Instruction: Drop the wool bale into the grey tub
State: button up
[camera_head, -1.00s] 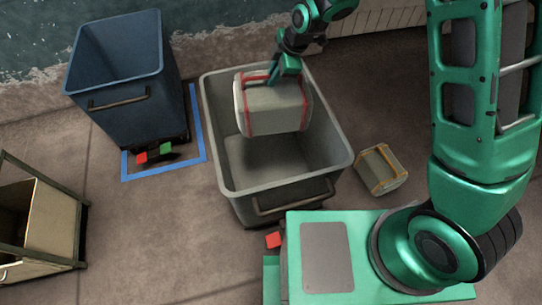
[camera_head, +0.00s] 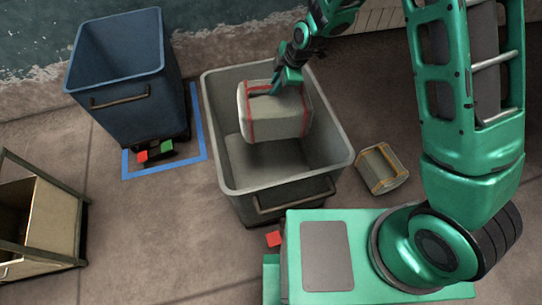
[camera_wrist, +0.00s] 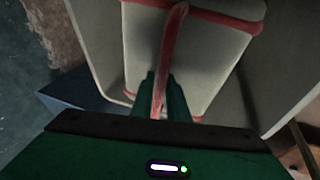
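The wool bale (camera_head: 275,115) is a pale grey block with red straps. It hangs within the mouth of the grey tub (camera_head: 290,192), toward its back, and the tub's bare floor shows in front of it. My gripper (camera_head: 282,86) is above the bale. In the wrist view my gripper (camera_wrist: 162,98) has its two fingers closed on either side of a red strap of the bale (camera_wrist: 195,50). The bale's underside is hidden, so I cannot tell whether it touches the tub.
A blue tub (camera_head: 120,85) stands at the left by the water, beside blue floor tape (camera_head: 198,120). A smaller bale with orange straps (camera_head: 381,169) lies right of the grey tub. An open cream container (camera_head: 50,225) stands at lower left.

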jog(key=o, duration=0.4)
jog(key=v, duration=1)
jog(key=shift+r, duration=0.35)
jog(key=shift+d, duration=0.1)
